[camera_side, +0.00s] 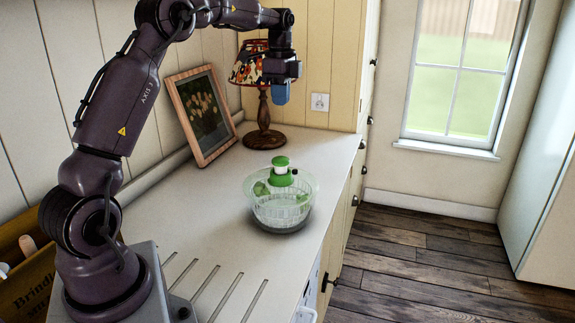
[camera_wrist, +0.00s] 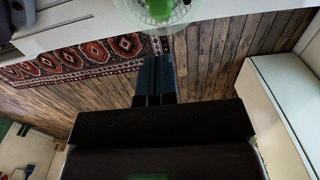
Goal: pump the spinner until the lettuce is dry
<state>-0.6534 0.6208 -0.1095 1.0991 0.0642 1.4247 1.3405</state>
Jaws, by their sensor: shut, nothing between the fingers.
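The salad spinner (camera_side: 281,203) stands upright on the pale counter, with a clear bowl and lid and a white inner basket. Its green and white pump knob (camera_side: 281,162) stands up from the middle of the lid. Green lettuce (camera_side: 262,188) shows through the clear wall. My gripper (camera_side: 282,97) is shut and empty, pointing down high above the knob and apart from it. In the wrist view my shut fingers (camera_wrist: 155,80) are at the centre, and part of the spinner (camera_wrist: 178,17) shows at the top edge.
A lamp (camera_side: 264,135) with a patterned shade stands close behind my gripper. A framed picture (camera_side: 203,115) leans on the wall. Grooves (camera_side: 217,290) cut the near counter. A wooden box (camera_side: 30,275) sits at the left. The counter around the spinner is clear.

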